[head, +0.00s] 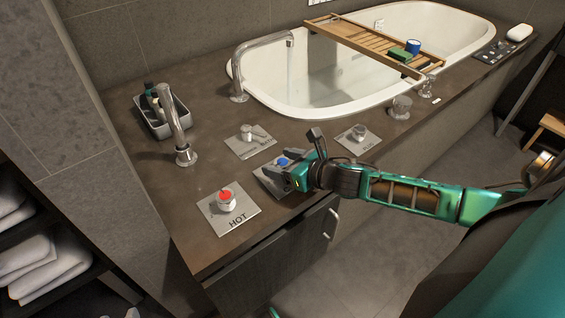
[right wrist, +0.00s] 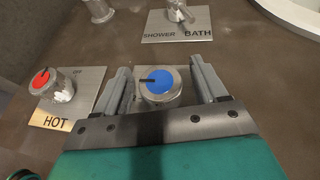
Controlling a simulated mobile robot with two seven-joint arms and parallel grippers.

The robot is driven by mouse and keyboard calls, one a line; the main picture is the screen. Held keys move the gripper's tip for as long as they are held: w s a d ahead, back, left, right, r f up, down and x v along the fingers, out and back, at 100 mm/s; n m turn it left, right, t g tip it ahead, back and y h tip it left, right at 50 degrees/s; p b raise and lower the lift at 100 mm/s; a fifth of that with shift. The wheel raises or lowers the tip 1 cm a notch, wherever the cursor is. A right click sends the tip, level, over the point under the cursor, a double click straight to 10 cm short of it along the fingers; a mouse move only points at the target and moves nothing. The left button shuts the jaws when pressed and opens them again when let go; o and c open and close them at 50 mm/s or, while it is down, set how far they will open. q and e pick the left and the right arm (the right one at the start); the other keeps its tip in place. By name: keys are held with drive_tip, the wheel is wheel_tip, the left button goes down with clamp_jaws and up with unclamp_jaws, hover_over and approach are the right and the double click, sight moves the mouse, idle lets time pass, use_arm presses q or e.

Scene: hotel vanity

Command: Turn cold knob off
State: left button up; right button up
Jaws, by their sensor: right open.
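The cold knob (right wrist: 158,82) has a blue cap with a dark pointer mark that points left in the right wrist view. In the head view the knob (head: 283,162) is partly hidden by my right gripper (head: 284,177). My right gripper (right wrist: 158,85) is open, with one finger on each side of the knob. I cannot tell whether the fingers touch it. The cold plate (head: 268,181) is mostly covered by the gripper. My left gripper is not in view.
The red hot knob (head: 226,198) sits on its plate to the left. The shower/bath lever (head: 247,133) and another knob (head: 358,132) are nearby.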

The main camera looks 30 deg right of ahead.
drive_tip(key=c, duration=1)
drive_tip(key=shift+o, duration=0.2)
